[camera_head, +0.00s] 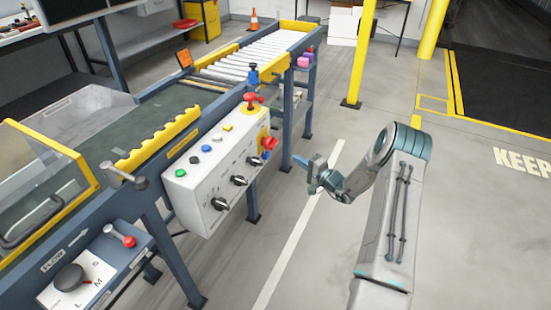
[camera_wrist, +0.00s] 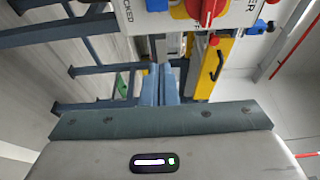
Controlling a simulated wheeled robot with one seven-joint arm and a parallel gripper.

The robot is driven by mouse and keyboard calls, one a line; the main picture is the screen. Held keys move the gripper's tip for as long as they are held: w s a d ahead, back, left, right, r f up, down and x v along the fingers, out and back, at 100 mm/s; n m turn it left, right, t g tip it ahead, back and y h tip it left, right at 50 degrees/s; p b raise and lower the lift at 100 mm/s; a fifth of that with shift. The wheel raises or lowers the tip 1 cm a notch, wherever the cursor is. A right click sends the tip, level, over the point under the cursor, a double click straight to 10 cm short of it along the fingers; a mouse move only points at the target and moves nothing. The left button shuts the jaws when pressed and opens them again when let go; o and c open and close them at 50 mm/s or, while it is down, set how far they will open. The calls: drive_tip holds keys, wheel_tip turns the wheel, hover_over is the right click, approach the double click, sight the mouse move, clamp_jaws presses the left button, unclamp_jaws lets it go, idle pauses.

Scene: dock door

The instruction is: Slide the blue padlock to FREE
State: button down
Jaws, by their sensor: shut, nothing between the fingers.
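A small blue block (camera_wrist: 157,4), which looks like the blue padlock, is cut off by the top edge of the wrist view. It sits on a white panel beside lettering ending in "CKED". I cannot make out FREE, and the padlock's face in the head view is hidden or too small to tell. My gripper (camera_head: 314,170) is in the air to the right of the control box (camera_head: 215,168), apart from it. Its two blue-grey fingers (camera_wrist: 160,86) are together with nothing between them, below the padlock in the wrist view.
A red knob (camera_wrist: 206,8) on a yellow plate is right of the padlock in the wrist view. The box has several buttons and black dials. The roller conveyor (camera_head: 262,53) and its blue-grey legs stand behind. The floor (camera_head: 310,250) around my arm is clear.

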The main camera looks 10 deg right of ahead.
sight(266, 155)
idle(0.3)
drive_tip(key=w+a+b, duration=0.1)
drive_tip(key=w+a, duration=0.4)
drive_tip(key=a, duration=0.3)
idle(0.5)
